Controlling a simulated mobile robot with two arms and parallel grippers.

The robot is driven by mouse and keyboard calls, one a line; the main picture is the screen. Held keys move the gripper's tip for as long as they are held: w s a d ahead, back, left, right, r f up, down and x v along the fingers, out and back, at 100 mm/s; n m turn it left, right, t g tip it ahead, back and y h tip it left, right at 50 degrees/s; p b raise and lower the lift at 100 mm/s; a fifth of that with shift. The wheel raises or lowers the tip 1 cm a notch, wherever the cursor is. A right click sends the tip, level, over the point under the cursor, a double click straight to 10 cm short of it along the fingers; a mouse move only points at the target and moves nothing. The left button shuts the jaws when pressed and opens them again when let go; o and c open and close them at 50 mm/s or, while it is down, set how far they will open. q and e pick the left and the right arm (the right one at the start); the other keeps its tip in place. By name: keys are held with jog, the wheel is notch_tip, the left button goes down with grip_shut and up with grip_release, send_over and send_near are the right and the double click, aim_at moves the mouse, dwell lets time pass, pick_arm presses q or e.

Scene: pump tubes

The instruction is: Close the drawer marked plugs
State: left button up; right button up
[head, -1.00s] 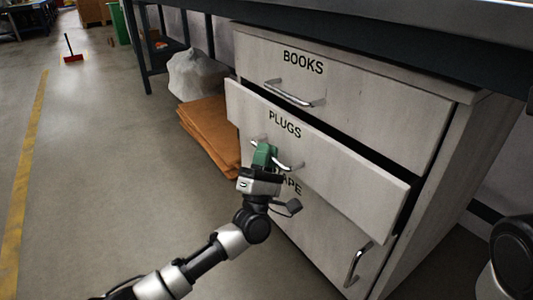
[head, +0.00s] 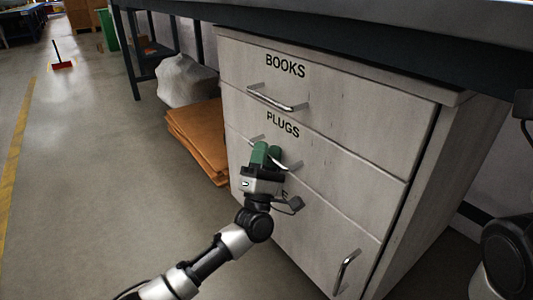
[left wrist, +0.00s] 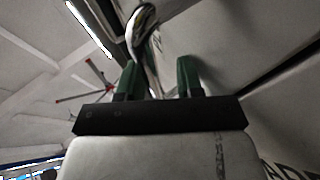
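The drawer marked plugs (head: 335,160) is the middle one of a pale grey cabinet in the head view. Its front looks flush with the drawer fronts above and below. Its bar handle (head: 286,165) is partly hidden by my left gripper (head: 266,153). The left gripper's green fingers are at the handle. In the left wrist view the two fingers of the left gripper (left wrist: 158,78) stand apart. The metal handle (left wrist: 143,25) runs down between them, nearer the left finger; contact is hard to tell. My right gripper is not in view.
The drawer marked books (head: 330,92) above is shut. A lower front with its own handle (head: 345,270) is below, its label partly covered. Brown folded cardboard (head: 200,140) and a pale sack (head: 187,80) lie left of the cabinet.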

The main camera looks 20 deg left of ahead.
pick_arm(q)
jog(key=b+v, duration=0.3)
jog(key=v, duration=0.7)
jog(key=shift+s+f, duration=0.25)
jog(key=shift+f, duration=0.05)
